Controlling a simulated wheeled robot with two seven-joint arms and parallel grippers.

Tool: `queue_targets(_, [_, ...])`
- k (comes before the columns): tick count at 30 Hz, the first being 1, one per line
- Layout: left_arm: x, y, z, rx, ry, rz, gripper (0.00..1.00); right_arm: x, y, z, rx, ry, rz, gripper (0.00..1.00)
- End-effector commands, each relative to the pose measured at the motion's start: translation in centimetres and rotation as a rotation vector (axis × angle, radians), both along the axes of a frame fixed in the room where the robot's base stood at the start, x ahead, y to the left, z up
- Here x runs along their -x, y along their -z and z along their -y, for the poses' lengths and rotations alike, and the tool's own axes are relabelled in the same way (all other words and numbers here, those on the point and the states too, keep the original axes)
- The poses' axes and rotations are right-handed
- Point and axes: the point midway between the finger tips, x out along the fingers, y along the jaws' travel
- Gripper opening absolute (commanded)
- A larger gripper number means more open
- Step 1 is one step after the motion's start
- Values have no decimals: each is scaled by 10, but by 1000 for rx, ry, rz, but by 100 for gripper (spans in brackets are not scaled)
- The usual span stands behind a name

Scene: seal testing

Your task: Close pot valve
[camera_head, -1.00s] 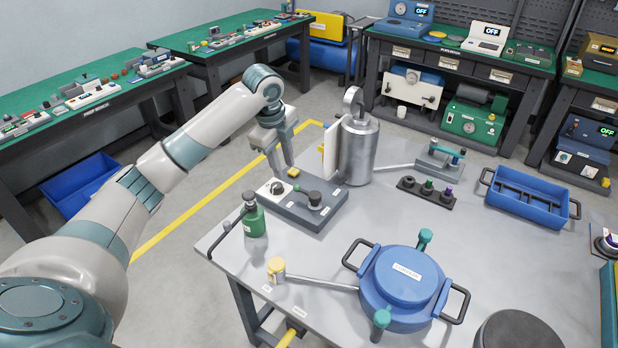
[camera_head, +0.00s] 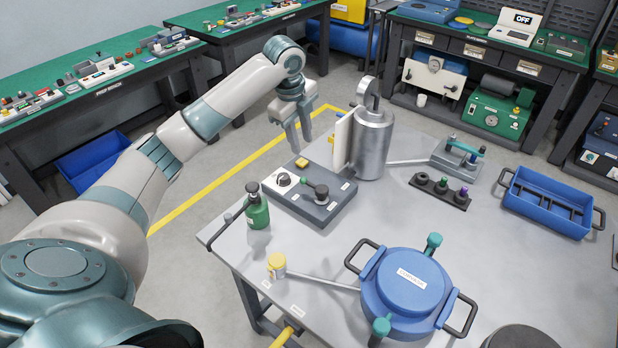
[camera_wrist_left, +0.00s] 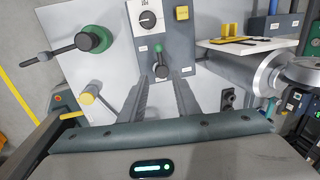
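A blue lidded pot (camera_head: 410,280) with black side handles and teal clamps stands on the grey table. A pipe runs from it to a yellow-capped valve (camera_head: 277,266); the cap also shows in the left wrist view (camera_wrist_left: 88,97). A grey control box (camera_head: 335,203) carries a white dial, a yellow button and a dark lever knob (camera_head: 321,192). Its lever (camera_wrist_left: 160,70) shows ahead of the fingers in the wrist view. Small labels are unreadable. My left gripper (camera_head: 302,148) is open and empty, above the box's back edge, apart from it. My right gripper is out of view.
A green bottle (camera_head: 257,212) stands left of the box. A silver cylinder (camera_head: 372,143) with a white plate stands right of my left gripper. A black knob rack (camera_head: 440,190) and blue tray (camera_head: 550,203) lie farther right. Bare table lies between box and pot.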

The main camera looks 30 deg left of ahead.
Motion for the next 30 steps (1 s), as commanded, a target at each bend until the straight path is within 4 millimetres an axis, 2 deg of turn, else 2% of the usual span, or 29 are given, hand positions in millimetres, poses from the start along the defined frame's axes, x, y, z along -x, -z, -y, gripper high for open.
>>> queue_targets(8, [-4,26,1,-1,1,-5,30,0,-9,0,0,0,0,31])
queue_targets(30, [-29,148,3,1,-1,-3,30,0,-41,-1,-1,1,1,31])
